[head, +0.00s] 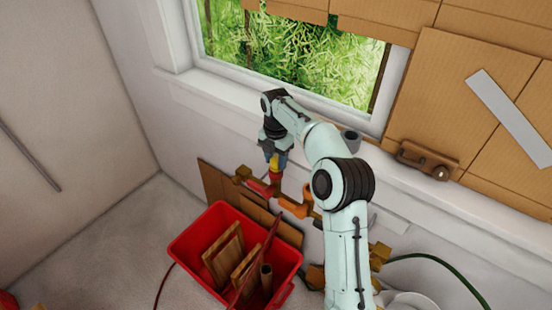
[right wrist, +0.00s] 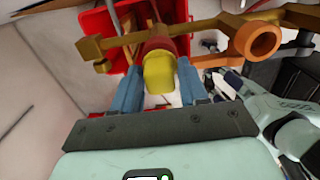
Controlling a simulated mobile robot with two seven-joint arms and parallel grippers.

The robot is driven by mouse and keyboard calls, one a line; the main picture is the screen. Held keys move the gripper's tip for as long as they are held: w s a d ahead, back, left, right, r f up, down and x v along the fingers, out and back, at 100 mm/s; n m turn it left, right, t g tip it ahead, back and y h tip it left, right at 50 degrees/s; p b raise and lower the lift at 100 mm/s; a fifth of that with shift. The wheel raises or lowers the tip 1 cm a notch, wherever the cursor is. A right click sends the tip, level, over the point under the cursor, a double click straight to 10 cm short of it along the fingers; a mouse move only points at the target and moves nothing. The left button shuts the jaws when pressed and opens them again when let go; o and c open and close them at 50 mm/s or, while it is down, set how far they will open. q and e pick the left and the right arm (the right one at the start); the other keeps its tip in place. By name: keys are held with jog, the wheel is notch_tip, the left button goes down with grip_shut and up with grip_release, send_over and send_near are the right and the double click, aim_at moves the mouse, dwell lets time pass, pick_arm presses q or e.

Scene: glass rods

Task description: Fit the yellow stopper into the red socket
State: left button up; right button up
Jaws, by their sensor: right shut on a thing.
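In the head view my right gripper (head: 274,164) points down by the wall under the window. It is shut on the yellow stopper (head: 274,161), which also shows between the blue fingers in the right wrist view (right wrist: 158,76). The red socket (head: 262,187) is just below the stopper on a brown bracket. In the right wrist view the red socket (right wrist: 153,42) shows behind the stopper, partly hidden by it. I cannot tell whether the stopper touches the socket's mouth or sits partly inside it. My left gripper cannot be made out.
An orange ring-shaped socket (head: 297,208) is beside the red one, to the right; it also shows in the right wrist view (right wrist: 263,38). A red crate (head: 185,247) with wooden pieces stands on the floor below. A grey cup (head: 350,142) is on the sill.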

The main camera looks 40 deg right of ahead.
aim_at(276, 158)
jog(key=shift+f, duration=0.6)
dwell(0.4)
jog(key=o, duration=0.8)
jog(key=shift+r, duration=0.1)
jog(key=shift+w+r, duration=0.1)
jog(key=shift+r, duration=5.3)
